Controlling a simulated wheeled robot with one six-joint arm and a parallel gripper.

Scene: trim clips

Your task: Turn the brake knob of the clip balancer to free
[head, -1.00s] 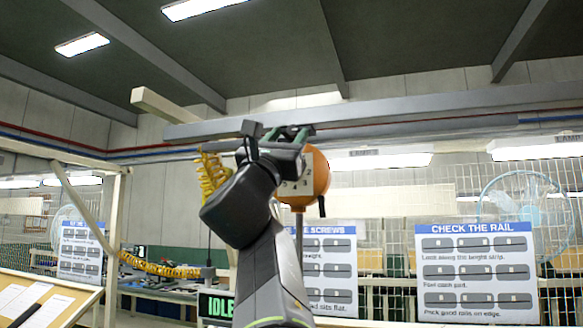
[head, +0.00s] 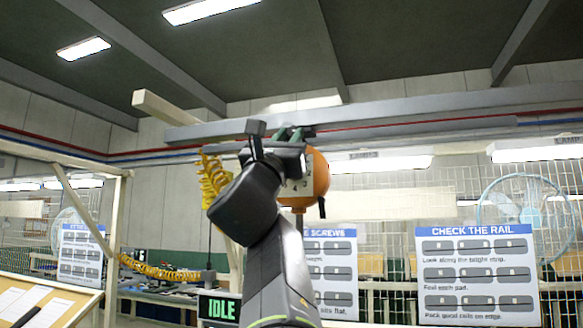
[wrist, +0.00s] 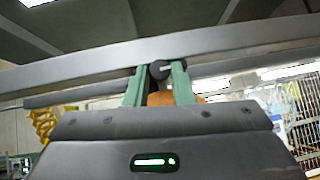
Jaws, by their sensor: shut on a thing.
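The clip balancer (head: 319,176) is a round orange body with numbers on its face, hanging below the grey overhead rail (head: 420,106). My arm covers its left part in the head view. A bit of its orange body shows between my fingers in the wrist view (wrist: 160,99). My gripper (wrist: 160,78) has two green fingers pointing up, shut on the dark round brake knob (wrist: 158,70) just under the rail. In the head view my gripper (head: 289,134) is at the balancer's upper left, and the knob is hidden there. The knob's setting cannot be read.
A yellow coiled hose (head: 213,178) hangs just left of my wrist. The grey rail runs close above my fingers. A "CHECK THE RAIL" board (head: 475,275), a fan (head: 523,215) and a mesh fence stand behind at right. An IDLE sign (head: 219,308) is low beside my arm.

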